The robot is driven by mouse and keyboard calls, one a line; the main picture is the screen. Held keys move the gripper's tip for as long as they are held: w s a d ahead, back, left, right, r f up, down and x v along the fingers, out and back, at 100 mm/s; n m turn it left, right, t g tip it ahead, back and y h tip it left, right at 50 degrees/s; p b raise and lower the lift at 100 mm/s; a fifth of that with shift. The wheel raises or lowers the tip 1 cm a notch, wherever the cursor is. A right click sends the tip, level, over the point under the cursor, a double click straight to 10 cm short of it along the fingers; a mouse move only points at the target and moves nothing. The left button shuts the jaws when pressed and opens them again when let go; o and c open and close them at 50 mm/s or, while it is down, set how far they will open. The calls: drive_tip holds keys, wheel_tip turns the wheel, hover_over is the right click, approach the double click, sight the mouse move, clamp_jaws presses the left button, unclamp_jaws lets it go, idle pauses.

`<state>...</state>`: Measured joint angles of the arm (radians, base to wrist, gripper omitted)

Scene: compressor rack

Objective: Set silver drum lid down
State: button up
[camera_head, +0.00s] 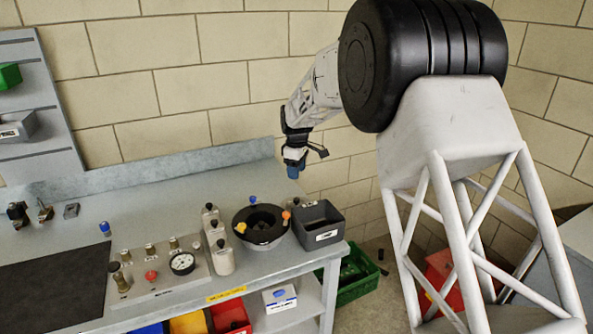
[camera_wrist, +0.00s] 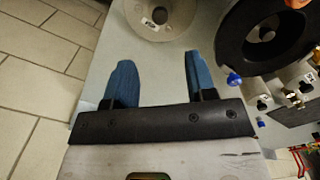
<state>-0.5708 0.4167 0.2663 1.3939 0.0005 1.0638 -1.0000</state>
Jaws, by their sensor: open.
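My gripper (camera_wrist: 157,80) is open, with two blue fingertips spread apart and nothing between them. A pale silver round piece (camera_wrist: 172,22) with a small dark centre and a label lies ahead of the fingertips, cut off by the wrist view's top edge. It looks like the drum lid, apart from the gripper. I cannot pick it out in the head view. The black round drum (camera_head: 262,239) with yellow, orange and blue knobs stands near the bench's right end.
A dark grey bin (camera_head: 322,238) stands right of the drum, and silver canisters (camera_head: 222,258) stand left of it. A gauge panel (camera_head: 160,270) is further left. The bench's back (camera_head: 200,190) is fairly clear. A green crate (camera_head: 357,275) sits on the floor.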

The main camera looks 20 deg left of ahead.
drive_tip(key=shift+d, duration=0.1)
idle(0.4)
drive_tip(key=s+d+r+m, duration=0.3)
drive_tip(key=s+d+r, duration=0.25)
drive_tip(key=d, duration=0.55)
drive_tip(key=s+d+r+m+t, duration=0.1)
drive_tip(key=s+d+r+m, duration=0.2)
drive_tip(key=s+d+r, duration=0.55)
drive_tip(key=s+d+r+m, duration=0.2)
drive_tip(key=s+d+m, duration=0.15)
drive_tip(key=d, duration=0.95)
drive_tip(key=s+d+m+t, duration=0.1)
drive_tip(key=s+d+m, duration=0.1)
drive_tip(key=s+d, duration=0.6)
drive_tip(key=s+d+m, duration=0.2)
drive_tip(key=s+d, duration=0.3)
drive_tip(key=s, duration=0.5)
drive_tip(key=s+d+f+m, duration=0.2)
drive_tip(key=s+d, duration=0.1)
drive_tip(key=s, duration=0.4)
drive_tip(key=s+d+f+m, duration=0.2)
drive_tip(key=s+d, duration=0.1)
drive_tip(key=s, duration=0.5)
drive_tip(key=shift+s+d+f+m+t, duration=0.25)
drive_tip(key=shift+s+f+m+t, duration=0.05)
drive_tip(key=shift+f+m, duration=0.1)
